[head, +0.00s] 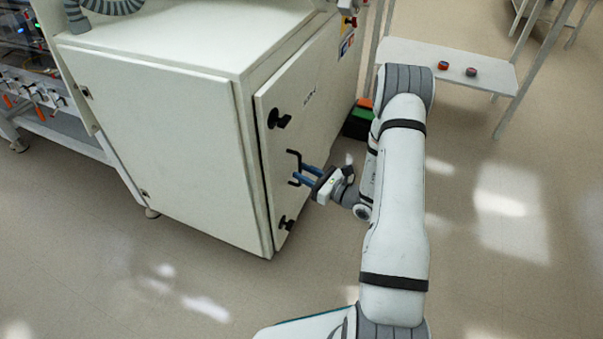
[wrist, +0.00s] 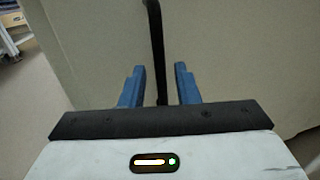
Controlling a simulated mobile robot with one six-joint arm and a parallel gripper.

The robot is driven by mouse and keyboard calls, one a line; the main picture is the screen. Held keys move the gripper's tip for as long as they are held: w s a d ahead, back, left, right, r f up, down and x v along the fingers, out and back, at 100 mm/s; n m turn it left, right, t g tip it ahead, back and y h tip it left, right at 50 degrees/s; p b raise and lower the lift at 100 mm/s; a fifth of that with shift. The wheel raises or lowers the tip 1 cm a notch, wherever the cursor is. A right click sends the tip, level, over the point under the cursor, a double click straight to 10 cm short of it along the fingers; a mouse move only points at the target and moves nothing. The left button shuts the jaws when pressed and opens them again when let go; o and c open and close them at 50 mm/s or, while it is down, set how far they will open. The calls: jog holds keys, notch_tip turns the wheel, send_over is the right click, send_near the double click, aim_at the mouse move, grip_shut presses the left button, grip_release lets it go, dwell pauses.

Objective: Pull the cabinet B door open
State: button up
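The cabinet (head: 160,130) is a cream-white box with a door (head: 310,130) on its right-hand face. The door looks shut or nearly so, with a dark seam along its near edge. It carries a small label too small to read. A black bar handle (head: 291,157) stands out from the door; it also shows in the wrist view (wrist: 156,45). My gripper (head: 304,177) is at the handle, its blue fingers pointing at the door. In the wrist view the fingers (wrist: 158,85) are apart on either side of the handle bar, with gaps showing on both sides.
Black knobs sit on the door above (head: 279,118) and below (head: 286,223) the handle. A white shelf (head: 450,62) with two small red-topped items stands at the back right. Dark and green boxes (head: 358,122) lie beyond the door. The floor in front is clear.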

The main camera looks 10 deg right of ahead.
jog(key=shift+x, duration=1.05)
jog(key=shift+c, duration=0.2)
grip_shut()
